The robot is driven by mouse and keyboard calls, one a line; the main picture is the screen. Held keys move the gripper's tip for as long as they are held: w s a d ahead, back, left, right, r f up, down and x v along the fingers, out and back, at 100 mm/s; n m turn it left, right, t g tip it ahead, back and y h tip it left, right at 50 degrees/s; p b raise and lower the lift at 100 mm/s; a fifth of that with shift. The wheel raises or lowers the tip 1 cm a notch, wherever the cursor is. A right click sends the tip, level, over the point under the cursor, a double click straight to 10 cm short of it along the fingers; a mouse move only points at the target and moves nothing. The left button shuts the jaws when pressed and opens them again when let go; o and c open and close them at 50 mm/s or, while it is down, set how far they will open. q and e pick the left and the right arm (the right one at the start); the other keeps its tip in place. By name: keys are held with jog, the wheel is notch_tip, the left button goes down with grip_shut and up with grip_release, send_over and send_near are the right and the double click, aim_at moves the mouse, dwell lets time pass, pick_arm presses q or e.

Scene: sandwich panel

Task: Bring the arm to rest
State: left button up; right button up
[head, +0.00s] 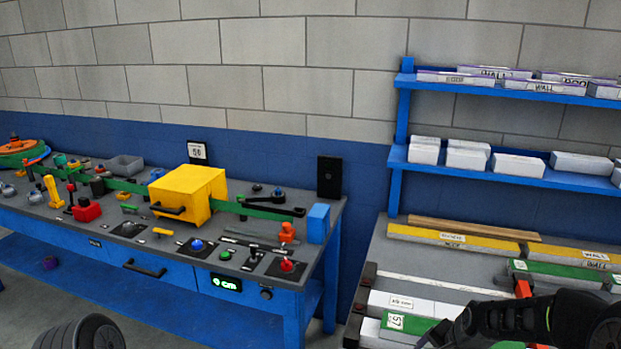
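My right arm comes in from the lower right, and its dark gripper (440,336) is at the bottom edge. The gripper is over the front of the panel table, beside a green and white panel (395,322) with a paper label. Its fingertips are small, dark and partly cut off, so I cannot tell whether it is open or shut. At the bottom left a dark ribbed rounded part, apparently of my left arm, shows. My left gripper is not visible.
A blue workbench (175,268) on the left carries a yellow box-shaped machine (188,194), knobs and small tools. On the right, yellow, white and green panels lie on a grey table (378,246). Blue shelves (400,155) with white packs hang above. A floor gap separates bench and table.

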jog(key=s+a+f+n+y, duration=0.1)
jog(key=s+a+f+n, duration=0.4)
jog(key=a+f, duration=0.45)
jog(key=s+a+f+n+g, duration=0.1)
jog(key=s+a+f, duration=0.2)
jog(key=s, duration=0.4)
jog(key=s+a+f+n+g+y, duration=0.1)
jog(key=s+a+f, duration=0.3)
jog(key=s, duration=0.4)
jog(key=s+a+f+n+g+y, duration=0.1)
jog(key=s+a+f+n, duration=0.1)
jog(key=s+a+f, duration=0.2)
jog(key=s+a, duration=0.2)
jog(key=s, duration=0.1)
jog(key=shift+s+f+g, duration=0.25)
jog(key=shift+s+g, duration=0.05)
jog(key=shift+s, duration=0.1)
jog(key=shift+a, duration=0.1)
